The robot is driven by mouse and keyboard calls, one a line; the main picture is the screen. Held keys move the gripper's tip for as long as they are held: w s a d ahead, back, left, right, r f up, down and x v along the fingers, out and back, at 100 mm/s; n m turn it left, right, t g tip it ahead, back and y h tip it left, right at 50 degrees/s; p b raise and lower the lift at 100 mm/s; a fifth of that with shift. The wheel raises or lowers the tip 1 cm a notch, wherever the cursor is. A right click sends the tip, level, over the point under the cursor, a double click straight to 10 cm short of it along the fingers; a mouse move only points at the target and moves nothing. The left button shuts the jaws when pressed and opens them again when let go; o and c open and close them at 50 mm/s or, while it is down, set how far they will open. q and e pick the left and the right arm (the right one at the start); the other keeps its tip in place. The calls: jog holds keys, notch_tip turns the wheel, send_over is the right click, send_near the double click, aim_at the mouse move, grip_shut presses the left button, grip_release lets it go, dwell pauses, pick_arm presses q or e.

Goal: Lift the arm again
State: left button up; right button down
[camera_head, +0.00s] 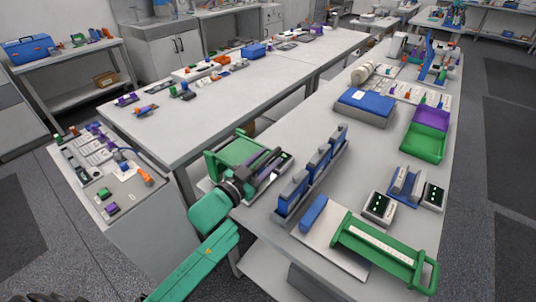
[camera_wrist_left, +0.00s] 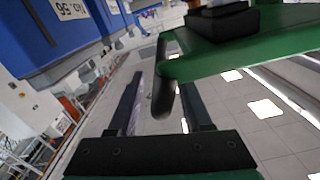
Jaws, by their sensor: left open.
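My left arm, teal and black, comes in from the bottom left in the head view. Its left gripper (camera_head: 272,163) is beside the near edge of the right-hand bench, next to a green frame-like part (camera_head: 222,158). In the left wrist view my left gripper (camera_wrist_left: 160,82) shows two dark fingers standing apart. A green bar (camera_wrist_left: 245,55) with a dark block on top crosses in front of the fingers. Its rounded dark end hangs between them in the picture; I cannot tell whether they touch. My right gripper does not show.
Blue-and-grey upright units (camera_head: 318,165) stand right of the gripper. A green-handled device (camera_head: 385,250) lies at the bench's front, with small black-faced boxes (camera_head: 380,207) behind it. A green bin (camera_head: 423,146) stands farther right. The middle of the bench is mostly clear.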

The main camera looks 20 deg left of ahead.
pick_arm(q)
jog(key=shift+w+d, duration=0.15)
jog(key=shift+w, duration=0.15)
grip_shut()
dwell(1.2)
